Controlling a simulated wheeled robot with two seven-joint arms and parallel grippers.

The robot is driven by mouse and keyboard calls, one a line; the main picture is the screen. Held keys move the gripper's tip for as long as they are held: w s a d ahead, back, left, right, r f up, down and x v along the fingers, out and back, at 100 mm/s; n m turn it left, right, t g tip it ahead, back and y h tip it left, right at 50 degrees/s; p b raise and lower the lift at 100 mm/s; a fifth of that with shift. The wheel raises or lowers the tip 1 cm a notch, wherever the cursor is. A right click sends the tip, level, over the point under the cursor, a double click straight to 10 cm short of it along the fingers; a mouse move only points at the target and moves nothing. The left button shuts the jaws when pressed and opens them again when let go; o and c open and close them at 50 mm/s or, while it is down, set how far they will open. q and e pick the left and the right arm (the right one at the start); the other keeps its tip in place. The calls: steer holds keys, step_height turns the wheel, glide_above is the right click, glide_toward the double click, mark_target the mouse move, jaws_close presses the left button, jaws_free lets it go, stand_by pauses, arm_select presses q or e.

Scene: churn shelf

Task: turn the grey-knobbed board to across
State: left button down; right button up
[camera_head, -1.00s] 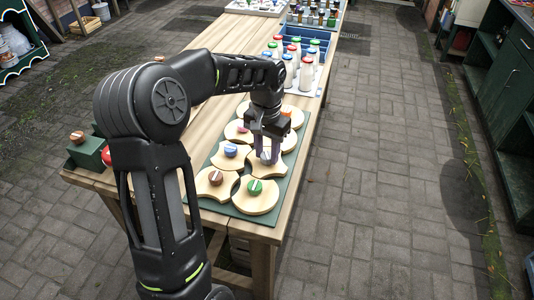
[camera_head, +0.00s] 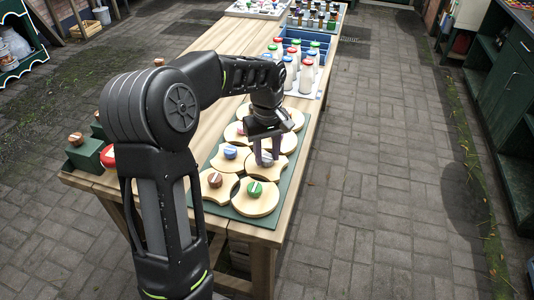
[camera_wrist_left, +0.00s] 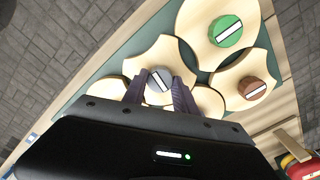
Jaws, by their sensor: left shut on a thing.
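The grey-knobbed board is a pale wooden piece with curved-in sides; in the left wrist view the board (camera_wrist_left: 163,55) shows beyond my jaws. Its grey knob (camera_wrist_left: 158,87), with a white stripe, sits between the two fingers of my left gripper (camera_wrist_left: 160,92). In the head view my left gripper (camera_head: 267,160) points down, shut on the grey knob. The board (camera_head: 255,168) shows partly around the fingers, on the green base (camera_head: 223,213). The stripe shows slanted in the left wrist view. My right gripper is not in view.
Close by lie boards with a green knob (camera_head: 255,188), a brown knob (camera_head: 215,180) and a blue knob (camera_head: 230,152). Capped bottles (camera_head: 306,75) stand in and before a blue crate further back. Green blocks (camera_head: 85,154) stand at the table's left edge.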

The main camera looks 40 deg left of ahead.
mark_target(267, 157)
arm_select(q)
steer(key=shift+n, duration=0.7)
steer(key=c, duration=1)
jaws_free()
steer(key=shift+o, duration=0.2)
step_height(267, 157, up, 8)
steer(key=shift+f, duration=0.1)
